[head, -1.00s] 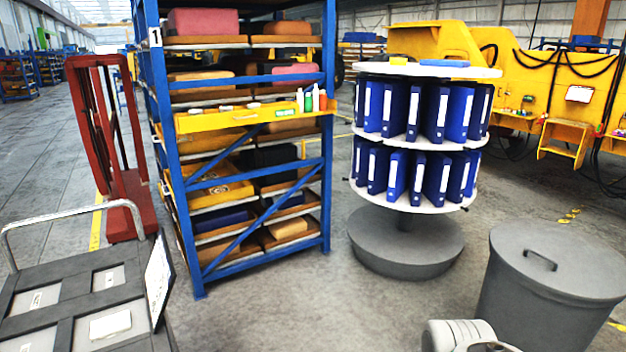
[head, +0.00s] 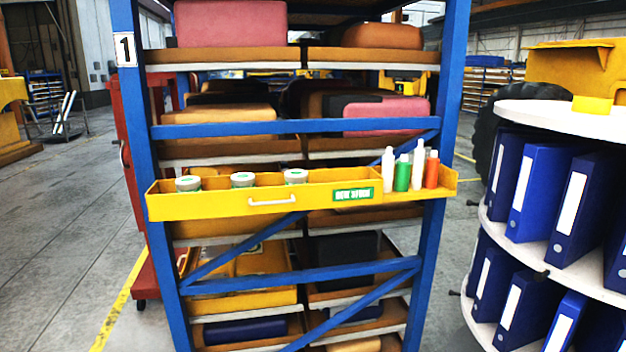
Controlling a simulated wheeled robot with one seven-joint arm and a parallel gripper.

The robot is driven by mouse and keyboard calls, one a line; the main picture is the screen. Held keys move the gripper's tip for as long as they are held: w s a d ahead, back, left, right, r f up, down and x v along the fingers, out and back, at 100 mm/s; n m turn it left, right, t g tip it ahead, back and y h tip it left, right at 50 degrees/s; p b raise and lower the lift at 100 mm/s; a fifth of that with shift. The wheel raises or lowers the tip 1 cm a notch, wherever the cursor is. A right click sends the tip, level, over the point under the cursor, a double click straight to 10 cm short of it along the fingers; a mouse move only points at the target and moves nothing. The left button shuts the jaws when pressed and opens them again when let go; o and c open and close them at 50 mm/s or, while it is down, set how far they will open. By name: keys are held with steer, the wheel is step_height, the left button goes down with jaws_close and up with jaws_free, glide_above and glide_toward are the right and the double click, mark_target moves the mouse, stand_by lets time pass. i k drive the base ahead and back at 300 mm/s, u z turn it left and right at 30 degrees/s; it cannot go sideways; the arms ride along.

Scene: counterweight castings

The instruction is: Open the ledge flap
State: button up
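A yellow ledge (head: 165,206) is fixed across the front of the blue rack at mid height. Its front panel with a white bar handle (head: 271,202) stands upright, and a green label (head: 352,194) is to the right of the handle. Several jars with pale lids, one of them a grey-lidded jar (head: 242,180), stand behind the panel. White, green and orange bottles, including a green bottle (head: 403,173), stand at the ledge's right end, where the front is low. My gripper is not in view.
The blue rack (head: 141,140) holds castings on several shelves. A round stand with blue binders (head: 543,190) is close on the right. A red trolley (head: 136,200) stands behind the rack's left side. The grey floor (head: 60,240) at left is clear.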

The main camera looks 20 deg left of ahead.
mark_target(279, 198)
steer(key=i, duration=1.6)
steer(key=u, duration=3.5)
